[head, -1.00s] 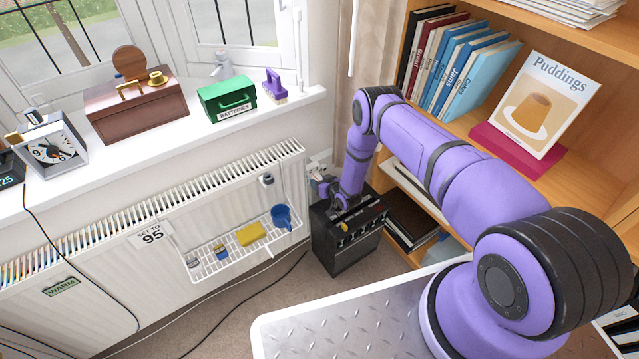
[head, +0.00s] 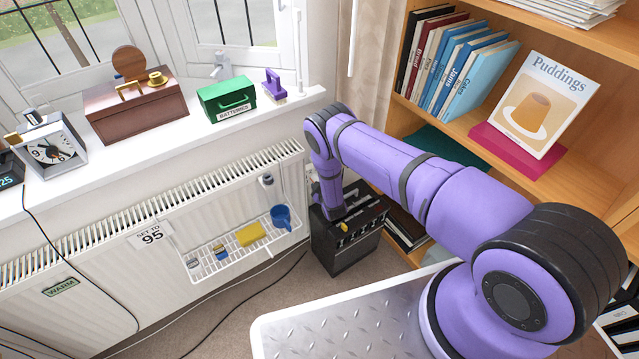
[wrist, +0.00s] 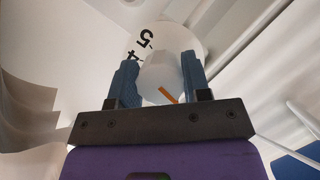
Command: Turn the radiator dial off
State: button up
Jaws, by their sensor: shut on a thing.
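The white dial (wrist: 160,76) shows in the wrist view between the two fingers of my gripper (wrist: 160,80). The gripper is shut on it, with a finger on each side. An orange mark shows on the dial's lower right. Behind it, a round white part (wrist: 136,40) carries black figures, a 5 and a 4. In the head view my arm hides the dial, and the fingers are out of sight there. The white radiator (head: 110,270) stands under the window sill, just left of my arm's end.
A black box with knobs (head: 343,253) stands on the floor below my arm's end. A wire basket (head: 207,268) with small items hangs on the radiator. A wooden bookcase (head: 573,68) is on the right, and a green battery box (head: 226,100) is on the sill.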

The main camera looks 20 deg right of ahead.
jog(key=n+t+h, duration=0.1)
jog(key=n, duration=0.1)
jog(key=n+t, duration=0.1)
jog(key=n, duration=0.2)
jog(key=shift+h, duration=0.4)
jog(key=shift+d, duration=0.1)
dwell(0.3)
jog(key=o, duration=0.9)
jog(key=shift+s, duration=0.1)
jog(key=s, duration=1)
jog(key=shift+s+a+r, duration=0.3)
jog(key=shift+a+r, duration=0.05)
jog(key=shift+a, duration=0.05)
jog(key=shift+s, duration=0.1)
